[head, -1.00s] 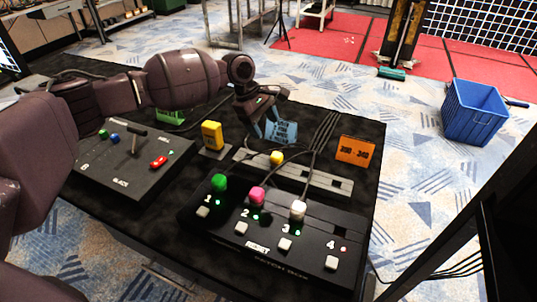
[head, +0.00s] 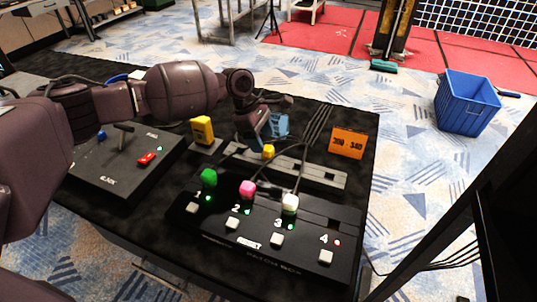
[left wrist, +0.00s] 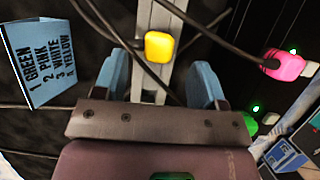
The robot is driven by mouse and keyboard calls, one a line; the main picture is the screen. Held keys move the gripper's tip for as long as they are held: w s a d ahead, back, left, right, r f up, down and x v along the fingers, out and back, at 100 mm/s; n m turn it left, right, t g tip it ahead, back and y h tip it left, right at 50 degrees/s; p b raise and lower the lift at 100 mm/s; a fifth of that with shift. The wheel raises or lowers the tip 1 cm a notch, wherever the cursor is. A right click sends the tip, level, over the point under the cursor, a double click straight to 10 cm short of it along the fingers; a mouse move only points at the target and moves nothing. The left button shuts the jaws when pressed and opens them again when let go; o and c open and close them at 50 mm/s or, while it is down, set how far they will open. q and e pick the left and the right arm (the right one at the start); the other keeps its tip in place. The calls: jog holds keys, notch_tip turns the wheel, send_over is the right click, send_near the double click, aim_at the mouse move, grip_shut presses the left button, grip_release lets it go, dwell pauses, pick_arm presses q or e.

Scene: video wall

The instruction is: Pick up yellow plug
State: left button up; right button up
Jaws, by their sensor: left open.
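The yellow plug (head: 268,151) sits on a grey socket strip (head: 315,171) on the black-topped table. In the left wrist view the yellow plug (left wrist: 159,46) is just beyond and between the fingertips, over the pale strip. My left gripper (head: 256,130) has blue fingers and is open, close beside the plug on its far left side in the head view. In the left wrist view its two fingers (left wrist: 160,75) are spread apart with nothing between them. Dark cables run close to the plug. My right gripper is not in view.
A black switch box (head: 270,222) with green, pink and white plugs stands in front. A blue label card (head: 279,124) is behind the gripper. An orange display (head: 348,143) stands right, a yellow block (head: 202,130) left, a lever box (head: 122,168) further left.

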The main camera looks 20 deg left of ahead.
aim_at(267, 148)
pick_arm(q)
jog(key=b+x, duration=0.1)
jog(key=x, duration=0.3)
jog(key=shift+w+a, duration=0.1)
jog(key=shift+d+f, duration=0.25)
jog(key=shift+f, duration=0.25)
jog(key=shift+r, duration=0.1)
jog(key=shift+r, duration=0.1)
